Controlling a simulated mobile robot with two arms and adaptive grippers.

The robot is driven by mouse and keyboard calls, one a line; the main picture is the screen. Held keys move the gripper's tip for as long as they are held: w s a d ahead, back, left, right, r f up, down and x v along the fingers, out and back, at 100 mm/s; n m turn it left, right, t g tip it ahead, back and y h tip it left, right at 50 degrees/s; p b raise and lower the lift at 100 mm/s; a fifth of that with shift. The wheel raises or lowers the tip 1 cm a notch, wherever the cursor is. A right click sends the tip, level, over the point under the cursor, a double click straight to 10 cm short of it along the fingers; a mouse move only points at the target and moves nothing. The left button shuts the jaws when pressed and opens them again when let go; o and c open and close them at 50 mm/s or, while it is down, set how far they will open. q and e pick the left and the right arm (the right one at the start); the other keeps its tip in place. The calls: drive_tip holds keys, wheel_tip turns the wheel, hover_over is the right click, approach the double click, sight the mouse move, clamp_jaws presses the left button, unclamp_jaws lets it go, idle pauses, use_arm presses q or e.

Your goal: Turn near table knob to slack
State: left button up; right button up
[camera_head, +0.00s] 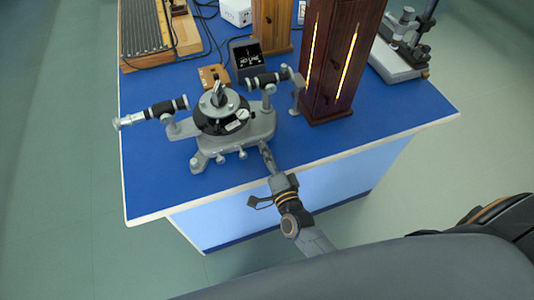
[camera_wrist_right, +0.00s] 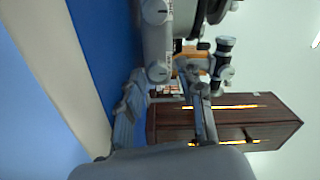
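The grey spectrometer (camera_head: 262,124) stands on the blue bench (camera_head: 155,190), with a black round table (camera_head: 222,115) and two black-barrelled tubes. Small silver knobs show along its near side, one at the front middle (camera_head: 220,158) and one further right (camera_head: 242,153). Which one is the near table knob I cannot tell. My right gripper (camera_head: 265,148) is at the right front of the spectrometer base. In the wrist view its fingers (camera_wrist_right: 167,82) are apart, with a round grey knob (camera_wrist_right: 157,72) showing between or just beyond the tips; contact is unclear. My left gripper is out of view.
A dark wooden lamp housing (camera_head: 335,60) with glowing slits stands right of the spectrometer. Behind are a small black display (camera_head: 244,58), a wooden block (camera_head: 272,25) and a ribbed wooden-edged unit (camera_head: 145,30). A grey instrument (camera_head: 400,55) stands far right. The bench's front left is clear.

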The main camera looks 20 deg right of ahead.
drive_tip(key=shift+s+f, duration=0.1)
drive_tip(key=shift+f, duration=0.15)
drive_tip(key=shift+s, duration=0.15)
drive_tip(key=s, duration=0.7)
drive_tip(key=shift+s+r, duration=0.15)
drive_tip(key=shift+s, duration=0.15)
drive_tip(key=shift+d, duration=0.15)
